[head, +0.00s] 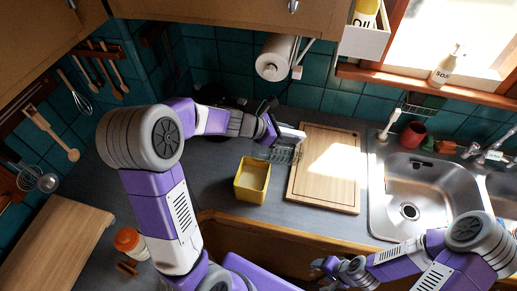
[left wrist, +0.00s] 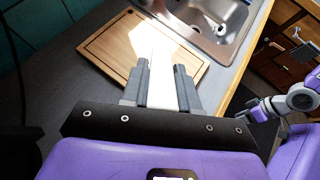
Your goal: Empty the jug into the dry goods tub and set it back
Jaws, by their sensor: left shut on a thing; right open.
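The jug (head: 284,154) looks like clear, see-through plastic or glass and shows faintly in the head view, just left of the cutting board. My left gripper (head: 275,132) is shut on it at its upper side; a pale piece shows between the fingers in the left wrist view (left wrist: 162,80). The jug's tilt and contents are hard to tell. The dry goods tub (head: 244,192) is a yellow, open-topped box on the counter, left of and nearer than the jug. My right gripper (head: 335,267) is open and empty near the lower edge, in front of the counter.
A wooden cutting board (head: 313,187) lies right of the jug, with the steel sink (head: 384,205) beyond it. An orange-lidded jar (head: 130,241) stands at the lower left. A paper roll (head: 275,57) hangs above. Grey counter is bare around the tub.

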